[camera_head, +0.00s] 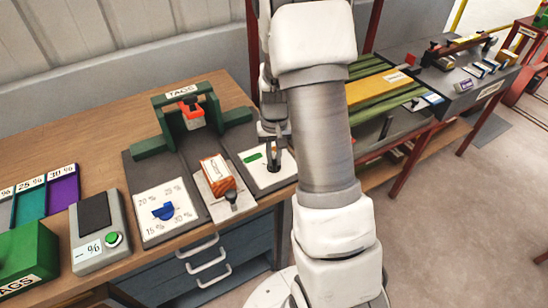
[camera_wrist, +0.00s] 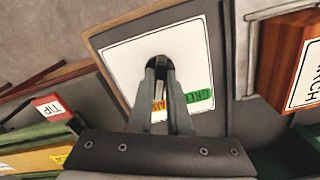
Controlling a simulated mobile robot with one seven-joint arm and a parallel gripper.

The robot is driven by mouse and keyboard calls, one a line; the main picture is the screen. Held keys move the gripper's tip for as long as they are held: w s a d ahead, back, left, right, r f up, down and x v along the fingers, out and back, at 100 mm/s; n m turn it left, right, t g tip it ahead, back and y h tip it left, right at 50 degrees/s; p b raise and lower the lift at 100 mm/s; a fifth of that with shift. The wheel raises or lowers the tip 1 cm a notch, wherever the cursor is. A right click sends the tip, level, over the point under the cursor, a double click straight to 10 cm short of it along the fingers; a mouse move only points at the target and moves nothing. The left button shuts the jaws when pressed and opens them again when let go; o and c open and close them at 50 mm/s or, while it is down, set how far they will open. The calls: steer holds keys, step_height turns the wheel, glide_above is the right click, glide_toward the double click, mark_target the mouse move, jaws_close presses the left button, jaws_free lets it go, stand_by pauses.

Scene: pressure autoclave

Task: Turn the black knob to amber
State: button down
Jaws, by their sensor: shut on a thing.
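The black knob (camera_wrist: 158,61) sits on a white dial plate (camera_wrist: 125,62) in the wrist view. My gripper (camera_wrist: 160,76) is shut on the knob, with one finger on each side of it. A green label (camera_wrist: 199,96) lies on the plate to the right of the fingers. An amber label (camera_wrist: 158,106) shows partly between the fingers, its ends hidden. In the head view the plate (camera_head: 285,174) is at the bench's right end, with my gripper (camera_head: 273,158) reaching down to it. The knob's pointing direction is hidden by the fingers.
Left of the plate is an orange-brown block (camera_head: 216,170) on a panel. Further left is a blue knob (camera_head: 164,211) on a percentage dial, with a green TAGS frame (camera_head: 183,112) behind. A grey box with a green button (camera_head: 112,239) stands near the front edge.

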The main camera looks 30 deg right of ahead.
mark_target(274, 159)
steer(key=shift+m, duration=1.1)
steer(key=c, duration=0.9)
jaws_free()
steer(key=shift+o, duration=0.2)
step_height(274, 159, up, 18)
steer(key=p, duration=0.1)
steer(key=shift+f, duration=0.25)
